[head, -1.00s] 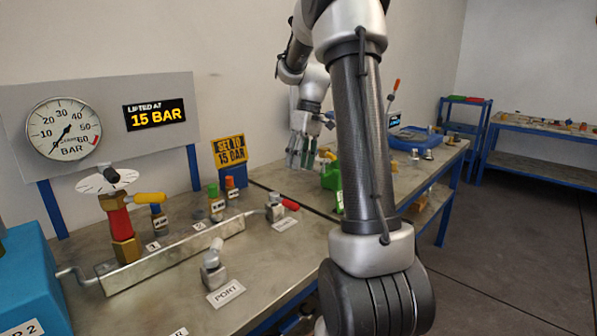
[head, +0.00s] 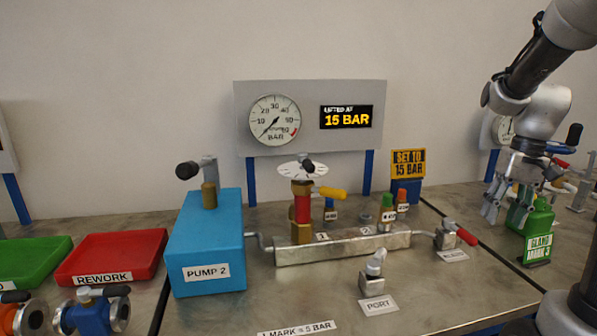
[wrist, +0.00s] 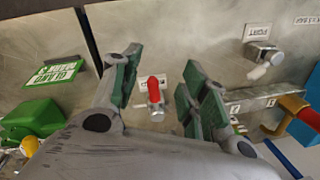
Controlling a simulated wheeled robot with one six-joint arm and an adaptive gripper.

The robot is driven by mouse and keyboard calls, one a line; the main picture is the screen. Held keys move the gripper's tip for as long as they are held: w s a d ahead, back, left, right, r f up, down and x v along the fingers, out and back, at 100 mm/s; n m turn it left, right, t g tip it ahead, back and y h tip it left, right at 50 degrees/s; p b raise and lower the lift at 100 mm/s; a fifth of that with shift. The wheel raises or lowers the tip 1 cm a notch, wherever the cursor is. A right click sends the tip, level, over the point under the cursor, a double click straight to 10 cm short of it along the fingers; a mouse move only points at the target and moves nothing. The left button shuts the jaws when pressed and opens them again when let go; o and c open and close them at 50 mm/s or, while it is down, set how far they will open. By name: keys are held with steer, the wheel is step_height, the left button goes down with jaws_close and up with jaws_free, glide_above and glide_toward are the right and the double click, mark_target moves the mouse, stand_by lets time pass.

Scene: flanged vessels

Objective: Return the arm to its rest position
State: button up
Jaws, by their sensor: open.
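A red-handled valve (wrist: 154,90) shows beyond the gap, apart from the fingers. My arm comes down from the upper right of the head view.
A bench holds the blue PUMP 2 (head: 208,245), a gauge panel (head: 310,118) reading low, a metal manifold (head: 342,247) and a PORT fitting (head: 373,272). Red (head: 110,257) and green trays (head: 35,262) stand left. The bench front near the PORT label is fairly clear.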

steer(key=s+a+r+n+t, duration=0.1)
steer(key=s+a+r+t, duration=0.1)
steer(key=s+a, duration=0.3)
steer(key=s+a+r+n+t+h, duration=0.1)
steer(key=s+a, duration=0.4)
steer(key=s, duration=0.5)
step_height(320, 180, up, 2)
steer(key=shift+r+t, duration=0.2)
steer(key=shift+t, duration=0.7)
steer(key=shift+s, duration=0.1)
stand_by(3.5)
